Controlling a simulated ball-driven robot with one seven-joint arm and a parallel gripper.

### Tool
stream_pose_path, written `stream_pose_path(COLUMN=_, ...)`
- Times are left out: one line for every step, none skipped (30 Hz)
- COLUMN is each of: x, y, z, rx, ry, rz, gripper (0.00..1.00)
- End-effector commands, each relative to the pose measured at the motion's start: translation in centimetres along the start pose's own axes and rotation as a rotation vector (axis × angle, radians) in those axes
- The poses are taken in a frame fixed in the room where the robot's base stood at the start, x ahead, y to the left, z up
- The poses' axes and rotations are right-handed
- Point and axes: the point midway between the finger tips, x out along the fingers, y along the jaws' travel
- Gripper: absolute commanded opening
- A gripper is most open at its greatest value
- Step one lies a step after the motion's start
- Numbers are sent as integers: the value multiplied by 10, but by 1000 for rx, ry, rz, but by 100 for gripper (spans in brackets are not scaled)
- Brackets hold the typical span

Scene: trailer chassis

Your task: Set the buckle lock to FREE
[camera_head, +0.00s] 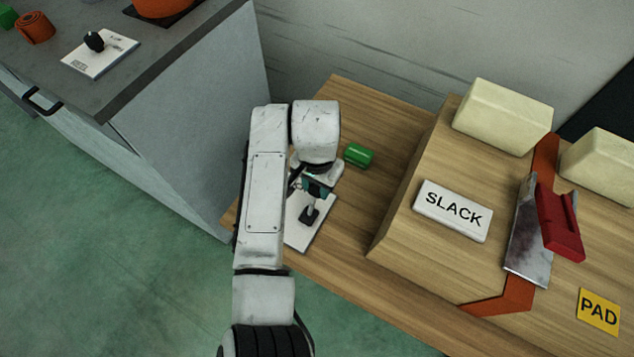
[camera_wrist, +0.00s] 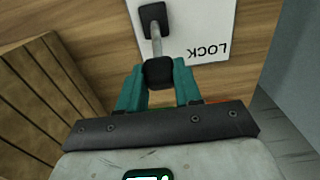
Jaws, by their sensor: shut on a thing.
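The buckle lock is a white plate (camera_wrist: 208,20) with a black-based lever, and it also shows under my arm in the head view (camera_head: 303,237). The plate reads LOCK upside down in the wrist view; no FREE marking shows. The lever's grey stem runs from a black base (camera_wrist: 153,18) to a black knob (camera_wrist: 158,72). My gripper (camera_wrist: 158,82), with teal fingers, is shut on the knob, and it also shows in the head view (camera_head: 313,187). My arm hides part of the plate in the head view.
A green cylinder (camera_head: 358,155) lies behind the plate. At right, a wooden block carries a SLACK sign (camera_head: 453,210), an orange strap (camera_head: 495,303), a metal plate with a red lever (camera_head: 562,222) and a yellow PAD label (camera_head: 598,311). A grey cabinet (camera_head: 190,110) stands left.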

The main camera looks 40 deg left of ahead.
Motion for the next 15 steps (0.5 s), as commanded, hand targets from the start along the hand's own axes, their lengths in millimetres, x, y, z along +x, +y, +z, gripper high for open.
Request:
stream_pose_path(x=0, y=0, z=0, rx=0, ry=0, rz=1, gripper=0)
stream_pose_path(x=0, y=0, z=0, rx=0, ry=0, rz=1, gripper=0)
stream_pose_path(x=0, y=0, z=0, rx=0, ry=0, rz=1, gripper=0)
stream_pose_path(x=0, y=0, z=0, rx=0, ry=0, rz=1, gripper=0)
stream_pose_path(x=0, y=0, z=0, rx=0, ry=1, rz=1, gripper=0)
stream_pose_path(x=-1, y=0, z=0, rx=0, ry=4, rz=1, gripper=0)
stream_pose_path(x=-1, y=0, z=1, rx=-1, ry=7, rz=1, gripper=0)
stream_pose_path(x=-2, y=0, z=2, rx=-1, ry=11, rz=2, gripper=0)
stream_pose_path(x=-2, y=0, z=2, rx=-2, ry=18, rz=2, gripper=0)
stream_pose_path(x=-3, y=0, z=3, rx=-2, ry=26, rz=3, gripper=0)
stream_pose_path(x=-4, y=0, z=4, rx=-2, ry=35, rz=3, gripper=0)
stream_pose_path(x=-4, y=1, z=6, rx=-2, ry=49, rz=3, gripper=0)
stream_pose_path(x=-5, y=1, z=7, rx=-2, ry=62, rz=4, gripper=0)
stream_pose_path(x=-6, y=1, z=8, rx=-3, ry=77, rz=4, gripper=0)
stream_pose_path(x=-7, y=1, z=10, rx=-4, ry=99, rz=6, gripper=0)
